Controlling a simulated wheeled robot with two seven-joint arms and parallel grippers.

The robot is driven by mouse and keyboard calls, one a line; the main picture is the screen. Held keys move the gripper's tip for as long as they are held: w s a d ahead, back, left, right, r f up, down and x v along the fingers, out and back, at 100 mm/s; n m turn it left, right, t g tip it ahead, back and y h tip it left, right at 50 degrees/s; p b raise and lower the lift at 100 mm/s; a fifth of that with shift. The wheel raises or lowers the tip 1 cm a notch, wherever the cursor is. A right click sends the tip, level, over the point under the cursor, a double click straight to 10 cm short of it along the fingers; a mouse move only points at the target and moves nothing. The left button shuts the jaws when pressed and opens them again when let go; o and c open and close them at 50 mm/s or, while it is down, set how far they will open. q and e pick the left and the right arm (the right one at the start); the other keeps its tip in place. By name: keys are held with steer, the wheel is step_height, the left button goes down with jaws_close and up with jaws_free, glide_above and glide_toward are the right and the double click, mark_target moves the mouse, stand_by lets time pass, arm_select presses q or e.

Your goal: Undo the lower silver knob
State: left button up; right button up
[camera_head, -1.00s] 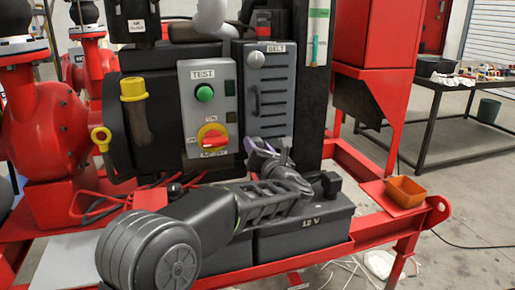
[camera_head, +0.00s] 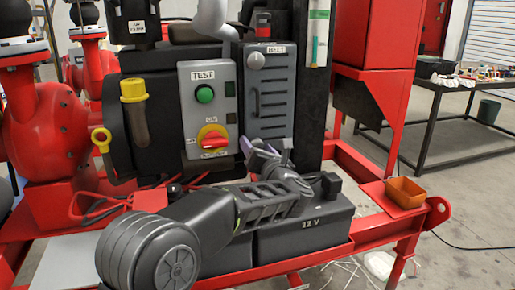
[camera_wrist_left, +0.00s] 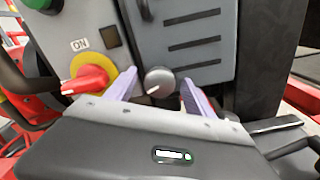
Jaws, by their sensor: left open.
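The lower silver knob (camera_wrist_left: 159,81) shows in the left wrist view as a round grey knob with a white mark, low on the grey BELT cover (camera_head: 267,100). My left gripper (camera_head: 267,147) is open just in front of the cover's lower edge. In the left wrist view its two pale purple fingers (camera_wrist_left: 160,83) stand on either side of the knob, with a gap visible. In the head view I cannot make out the lower knob, which is around my gripper. The upper silver knob (camera_head: 256,61) is at the cover's top. My right gripper is not in view.
Left of the cover is the TEST panel (camera_head: 223,75) with a green button (camera_head: 205,94) and a red-yellow rotary switch (camera_head: 213,140). A 12 V battery (camera_head: 310,222) sits below my arm. An orange bin (camera_head: 405,190) stands at the right on the red frame.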

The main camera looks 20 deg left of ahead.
arm_select(q)
steer(key=shift+s, duration=0.1)
steer(key=v, duration=0.7)
steer(key=shift+s+d, duration=0.2)
steer(key=shift+s, duration=0.05)
